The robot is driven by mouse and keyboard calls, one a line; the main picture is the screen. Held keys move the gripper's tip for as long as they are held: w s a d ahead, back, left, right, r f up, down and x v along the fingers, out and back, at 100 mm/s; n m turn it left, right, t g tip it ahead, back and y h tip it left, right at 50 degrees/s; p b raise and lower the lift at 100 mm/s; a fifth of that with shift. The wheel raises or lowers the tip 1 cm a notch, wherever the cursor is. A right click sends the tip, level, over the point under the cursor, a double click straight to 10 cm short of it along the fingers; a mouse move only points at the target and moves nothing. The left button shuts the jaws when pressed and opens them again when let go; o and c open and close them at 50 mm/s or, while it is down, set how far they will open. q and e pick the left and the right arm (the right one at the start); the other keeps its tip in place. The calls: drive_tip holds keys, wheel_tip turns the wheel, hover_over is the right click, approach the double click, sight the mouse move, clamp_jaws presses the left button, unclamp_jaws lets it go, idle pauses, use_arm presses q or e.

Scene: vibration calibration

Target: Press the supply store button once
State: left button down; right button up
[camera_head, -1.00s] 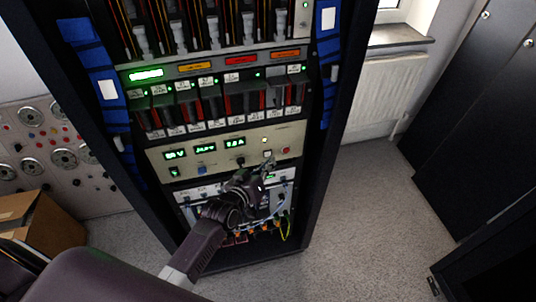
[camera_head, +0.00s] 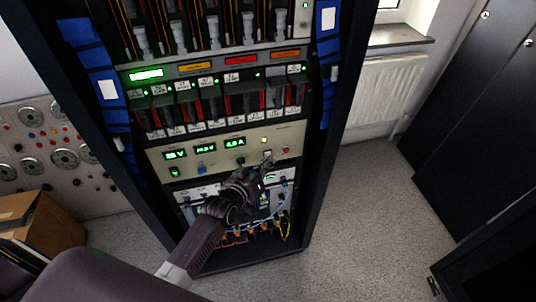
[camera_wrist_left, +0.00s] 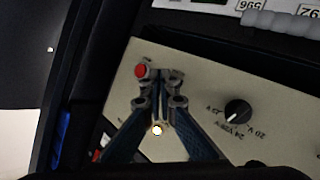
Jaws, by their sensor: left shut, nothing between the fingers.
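The beige supply panel (camera_head: 215,162) sits in the rack and has lit green displays, a black knob (camera_head: 240,161) and several small buttons. A pale button (camera_head: 267,154) and a red button (camera_head: 285,150) are at its right side. I cannot read which one is marked store. My left gripper (camera_head: 264,168) is at the panel's lower right, just below the pale button. In the left wrist view its shut, empty fingertips (camera_wrist_left: 165,76) are beside the red button (camera_wrist_left: 141,71) and cover the panel there; the pale button is hidden. Contact cannot be told. My right gripper is out of view.
Breaker modules (camera_head: 220,103) fill the rack above the panel. Cables (camera_head: 283,225) hang below it. A cardboard box (camera_head: 50,225) stands at the left. The floor (camera_head: 355,215) right of the rack is clear.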

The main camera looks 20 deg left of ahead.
use_arm(q)
drive_tip(key=shift+w+a, duration=0.25)
drive_tip(key=shift+w, duration=0.15)
idle(0.5)
drive_tip(key=shift+s+r, duration=0.1)
drive_tip(key=shift+s+d+p, duration=0.45)
drive_tip(key=shift+s+p, duration=0.1)
drive_tip(key=shift+s, duration=0.1)
drive_tip(key=shift+d, duration=0.1)
drive_tip(key=s+d+p, duration=0.1)
drive_tip(key=s, duration=0.1)
drive_tip(key=s+d+p, duration=0.1)
drive_tip(key=s, duration=0.1)
drive_tip(key=shift+d+p, duration=0.3)
idle(0.6)
